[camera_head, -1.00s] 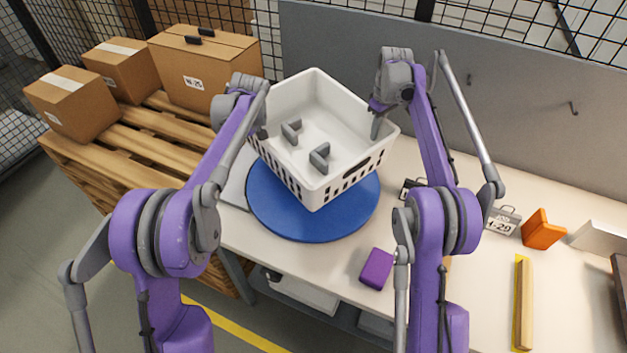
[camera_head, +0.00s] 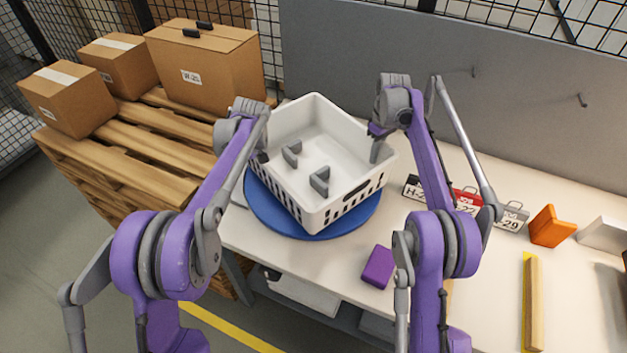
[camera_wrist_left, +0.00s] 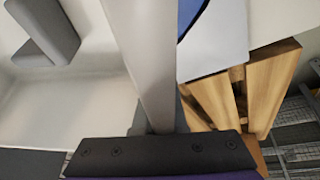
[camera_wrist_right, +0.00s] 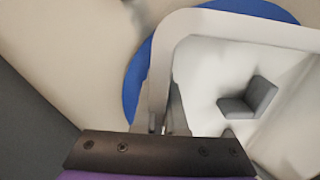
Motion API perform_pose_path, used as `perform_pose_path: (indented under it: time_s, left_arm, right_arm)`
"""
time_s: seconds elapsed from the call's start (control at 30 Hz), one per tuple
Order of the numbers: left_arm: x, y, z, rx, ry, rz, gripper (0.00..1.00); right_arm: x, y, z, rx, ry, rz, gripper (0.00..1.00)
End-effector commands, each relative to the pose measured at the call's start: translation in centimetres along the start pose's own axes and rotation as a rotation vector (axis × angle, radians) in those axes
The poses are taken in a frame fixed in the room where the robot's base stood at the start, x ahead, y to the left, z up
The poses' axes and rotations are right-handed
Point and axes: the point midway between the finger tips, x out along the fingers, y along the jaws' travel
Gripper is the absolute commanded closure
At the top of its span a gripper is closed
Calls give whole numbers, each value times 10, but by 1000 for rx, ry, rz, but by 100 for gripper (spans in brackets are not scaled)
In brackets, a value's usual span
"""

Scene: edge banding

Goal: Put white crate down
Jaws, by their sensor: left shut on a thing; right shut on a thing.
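The white crate (camera_head: 325,216) is in the middle of the head view, over the blue round disc (camera_head: 268,215) on the workbench. Two grey L-shaped pieces (camera_head: 319,181) stand inside it. My left gripper (camera_head: 260,156) is shut on the crate's left wall; the rim runs between its fingers in the left wrist view (camera_wrist_left: 150,110). My right gripper (camera_head: 376,148) is shut on the right wall; the rim also shows in the right wrist view (camera_wrist_right: 165,90). The crate looks roughly level. Whether its underside touches the disc is hidden.
A purple block (camera_head: 378,267) lies on the bench in front of the disc. Labelled tags (camera_head: 466,200), an orange piece (camera_head: 550,227) and a wooden strip (camera_head: 532,300) are to the right. A grey panel (camera_head: 500,120) stands behind. Cardboard boxes (camera_head: 205,75) sit on a pallet at left.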

Motion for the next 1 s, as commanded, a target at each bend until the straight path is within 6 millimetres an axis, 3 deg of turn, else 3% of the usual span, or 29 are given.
perform_pose_path:
  time_s: [0.13, 0.2, 0.33, 0.67, 0.77, 1.0]
  left_arm:
    - [16, -5, 12, 3, -8, -7, 100]
    - [14, -4, 11, 2, -8, -6, 82]
    - [13, -4, 10, 2, -7, -5, 61]
    - [10, -4, 9, 2, -7, -5, 61]
    - [-1, -4, 9, 3, -7, -5, 61]
    - [-50, -3, 9, 3, -8, -5, 61]
  right_arm:
    - [20, -4, 5, 0, -9, -8, 100]
    - [17, -3, 4, 0, -8, -7, 82]
    - [16, -3, 4, 0, -7, -6, 61]
    - [16, -3, 4, 0, -7, -6, 61]
    - [16, -3, 4, 0, -7, -6, 61]
    - [16, -3, 4, 0, -7, -6, 61]
